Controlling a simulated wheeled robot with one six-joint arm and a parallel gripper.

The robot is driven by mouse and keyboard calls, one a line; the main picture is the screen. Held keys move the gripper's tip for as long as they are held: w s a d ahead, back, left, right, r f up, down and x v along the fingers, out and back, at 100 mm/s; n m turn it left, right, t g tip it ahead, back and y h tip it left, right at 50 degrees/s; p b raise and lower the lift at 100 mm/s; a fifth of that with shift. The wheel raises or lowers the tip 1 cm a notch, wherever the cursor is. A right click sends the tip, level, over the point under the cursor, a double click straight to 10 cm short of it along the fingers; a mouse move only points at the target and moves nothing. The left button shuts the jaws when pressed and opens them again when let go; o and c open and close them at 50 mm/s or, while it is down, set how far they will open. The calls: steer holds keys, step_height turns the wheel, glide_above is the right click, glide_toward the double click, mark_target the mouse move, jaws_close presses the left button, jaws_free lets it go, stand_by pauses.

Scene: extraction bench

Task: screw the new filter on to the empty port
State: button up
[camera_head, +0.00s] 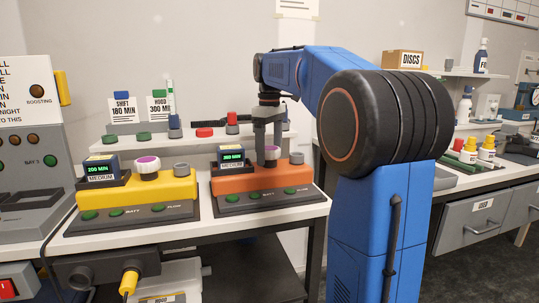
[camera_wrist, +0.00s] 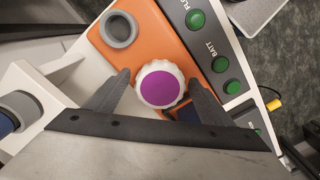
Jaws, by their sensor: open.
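A white ribbed filter with a purple top (camera_wrist: 160,84) sits on the orange unit (camera_head: 232,187). In the head view this filter (camera_head: 270,162) is partly hidden by my gripper (camera_head: 267,146). My gripper (camera_wrist: 159,77) is open, with one finger on each side of the filter and small gaps visible in the wrist view. A grey round port with an open hollow (camera_wrist: 118,29) is beside the filter on the same unit; it also shows in the head view (camera_head: 297,159). A second purple-topped filter (camera_head: 148,164) sits on the yellow unit (camera_head: 160,187), beside another grey port (camera_head: 181,169).
A shelf (camera_head: 190,142) with cards and coloured items runs behind both units. A grey panel machine (camera_head: 30,170) stands at the far left.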

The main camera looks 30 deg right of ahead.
steer(key=n, duration=1.5)
